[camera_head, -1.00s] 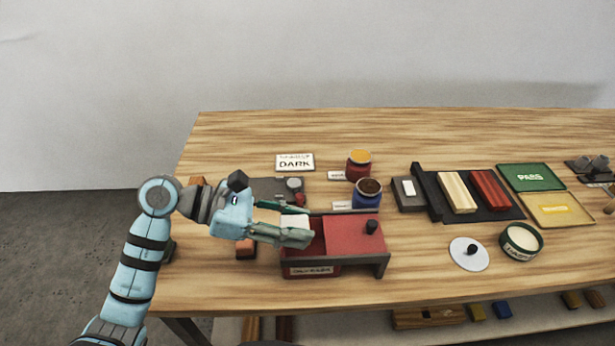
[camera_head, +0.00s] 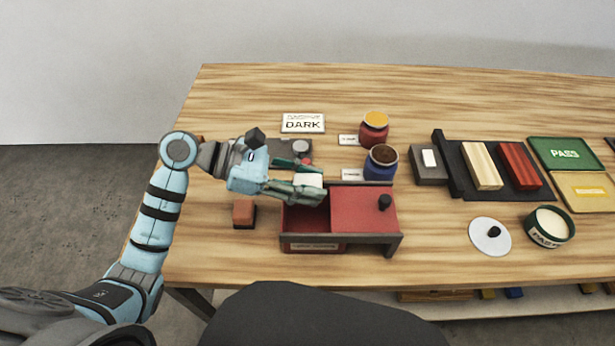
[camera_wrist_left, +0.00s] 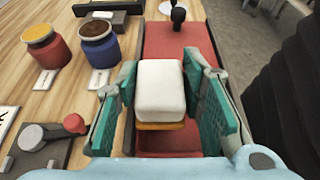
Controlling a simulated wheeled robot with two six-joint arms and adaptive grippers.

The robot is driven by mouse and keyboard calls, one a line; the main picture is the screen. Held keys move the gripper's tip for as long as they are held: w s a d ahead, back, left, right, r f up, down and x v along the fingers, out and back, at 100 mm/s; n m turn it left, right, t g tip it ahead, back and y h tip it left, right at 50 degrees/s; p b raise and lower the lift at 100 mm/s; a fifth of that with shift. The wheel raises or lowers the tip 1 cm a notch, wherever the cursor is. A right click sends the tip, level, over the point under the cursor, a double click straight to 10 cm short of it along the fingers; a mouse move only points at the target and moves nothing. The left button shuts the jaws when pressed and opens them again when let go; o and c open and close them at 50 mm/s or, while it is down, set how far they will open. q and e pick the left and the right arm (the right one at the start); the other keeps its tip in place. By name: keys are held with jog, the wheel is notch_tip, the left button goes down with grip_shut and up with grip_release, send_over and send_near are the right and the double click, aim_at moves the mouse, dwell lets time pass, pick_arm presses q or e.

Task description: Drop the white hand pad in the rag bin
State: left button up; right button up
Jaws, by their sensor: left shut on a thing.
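The white hand pad (camera_head: 309,180) is between the green fingers of my left gripper (camera_head: 308,182). In the left wrist view, the pad (camera_wrist_left: 160,88) is a white block with an orange-yellow underside, and the gripper (camera_wrist_left: 163,95) is shut on it. The rag bin (camera_head: 313,246) is a red box in a dark frame, with a label on its front that is too small to read surely. Its red sliding top (camera_head: 357,212) covers the right part, and the left part is open. The gripper holds the pad above the open part, near its back edge. My right gripper is out of view.
A red jar (camera_head: 374,130) and a blue jar (camera_head: 381,165) stand close behind the bin. An orange-brown block (camera_head: 244,213) lies to its left. A white disc (camera_head: 490,236) and a round tin (camera_head: 548,226) are at the right. The table between bin and disc is clear.

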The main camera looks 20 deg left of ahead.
pick_arm(q)
jog(key=o, duration=1.2)
jog(key=shift+s+r, duration=0.2)
jog(key=shift+a, duration=0.1)
jog(key=shift+a+r, duration=0.1)
jog(key=shift+a, duration=0.25)
jog(key=v, duration=1.1)
jog(key=shift+s, duration=0.1)
